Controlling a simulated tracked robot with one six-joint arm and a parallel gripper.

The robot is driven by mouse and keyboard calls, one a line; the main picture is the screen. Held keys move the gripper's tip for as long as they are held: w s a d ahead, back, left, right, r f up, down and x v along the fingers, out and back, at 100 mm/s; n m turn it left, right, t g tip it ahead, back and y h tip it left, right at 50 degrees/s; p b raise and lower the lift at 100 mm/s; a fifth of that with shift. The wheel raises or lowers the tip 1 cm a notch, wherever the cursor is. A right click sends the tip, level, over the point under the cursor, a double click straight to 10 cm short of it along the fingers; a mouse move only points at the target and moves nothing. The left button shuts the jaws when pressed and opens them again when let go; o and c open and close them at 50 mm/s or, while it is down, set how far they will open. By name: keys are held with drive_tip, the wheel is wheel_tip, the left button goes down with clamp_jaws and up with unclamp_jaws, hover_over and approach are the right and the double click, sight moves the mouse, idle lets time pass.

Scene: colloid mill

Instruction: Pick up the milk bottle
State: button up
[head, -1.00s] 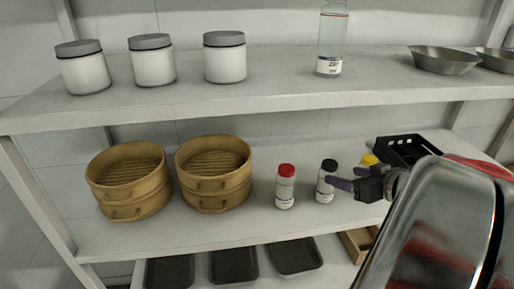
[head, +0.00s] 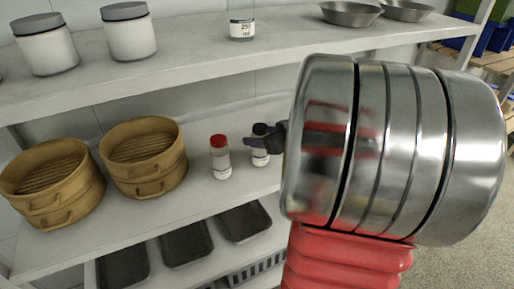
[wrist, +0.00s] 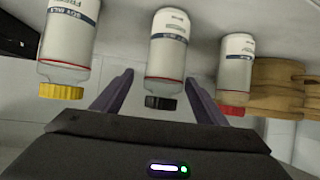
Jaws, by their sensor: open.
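Three small white bottles with coloured caps show on the middle shelf; I cannot tell for sure from the labels which is the milk bottle. The black-capped bottle (head: 260,157) stands beside the red-capped bottle (head: 220,163). In the upside-down wrist view, the black-capped bottle (wrist: 167,50) is between my open fingers, with a gap on each side. The yellow-capped bottle (wrist: 68,45) is left of them and the red-capped bottle (wrist: 235,75) right. My gripper (wrist: 159,77) is open and empty. In the head view my arm hides most of it and the yellow-capped bottle.
Two bamboo steamers (head: 146,165) stand left of the bottles; one shows close to the red-capped bottle in the wrist view. Dark trays (head: 187,243) lie on the shelf below.

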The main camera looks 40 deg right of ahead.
drive_tip(key=x, duration=0.3)
drive_tip(key=shift+w+a+f, duration=0.25)
drive_tip(key=shift+f, duration=0.1)
drive_tip(key=shift+w+d+f, duration=0.1)
drive_tip(key=shift+w+f, duration=0.2)
drive_tip(key=shift+w, duration=0.35)
drive_tip(key=c, duration=1.3)
drive_tip(key=shift+r, duration=0.1)
wheel_tip(320, 180, up, 10)
idle(0.4)
